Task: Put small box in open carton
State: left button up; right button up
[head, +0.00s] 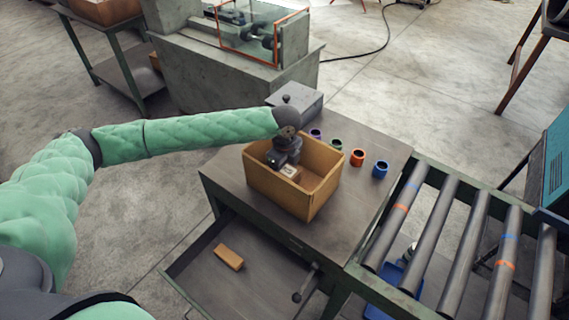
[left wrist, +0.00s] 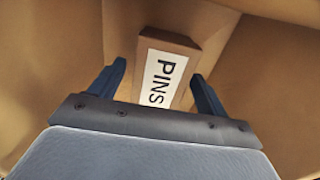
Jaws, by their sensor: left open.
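The open carton (head: 318,198) is a tan, open-topped box on the grey workbench. The small box (head: 290,172), brown with a white label, lies inside it. In the left wrist view the small box (left wrist: 180,45) shows the word PINS and lies on the carton's floor (left wrist: 235,75). My left gripper (head: 284,160) reaches down into the carton from above. In the left wrist view its open fingers (left wrist: 158,75) stand on either side of the small box, with gaps visible. The arm and gripper hide part of the carton's inside. My right gripper is not in view.
An open drawer (head: 205,285) below the bench holds an orange-brown block (head: 229,257). Several small coloured cups, one orange (head: 357,157) and one blue (head: 380,169), stand right of the carton. A grey lidded box (head: 302,97) is behind it. A roller conveyor (head: 455,235) adjoins the bench.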

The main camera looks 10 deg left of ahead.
aim_at(285, 168)
pick_arm(q)
jog(key=shift+r, duration=0.2)
notch_tip(285, 168, up, 4)
jog(key=shift+f+b, duration=0.1)
jog(key=shift+b, duration=1.1)
notch_tip(285, 168, up, 8)
jog(key=b, duration=0.2)
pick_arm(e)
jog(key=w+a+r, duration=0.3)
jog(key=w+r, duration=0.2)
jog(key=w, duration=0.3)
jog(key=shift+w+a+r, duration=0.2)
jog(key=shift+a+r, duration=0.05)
